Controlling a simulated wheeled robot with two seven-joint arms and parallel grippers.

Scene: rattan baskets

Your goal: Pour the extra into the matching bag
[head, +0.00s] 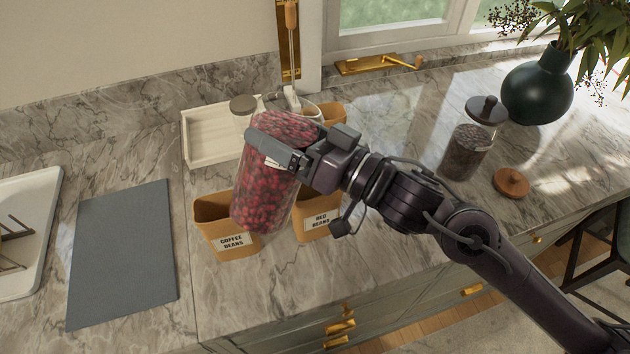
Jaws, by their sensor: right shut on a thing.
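My right gripper (283,151) is shut on a clear jar of red beans (264,195). The jar is tilted and held above the counter, in front of two tan bags. The left bag, labelled COFFEE BEANS (230,241), is partly hidden by the jar. The right bag, labelled RED BEANS (318,221), is partly hidden by the jar and my gripper. Whether any beans are leaving the jar cannot be told. Another jar with dark contents (466,150) stands upright with its lid on at the right. My left gripper is not in view.
A wooden lid (511,182) lies near the dark-filled jar. A green vase (538,88) stands behind. A pale wooden tray (207,137), a capped container (243,107) and another tan container (333,113) are at the back. A grey mat (122,252) and white tray (38,196) lie left.

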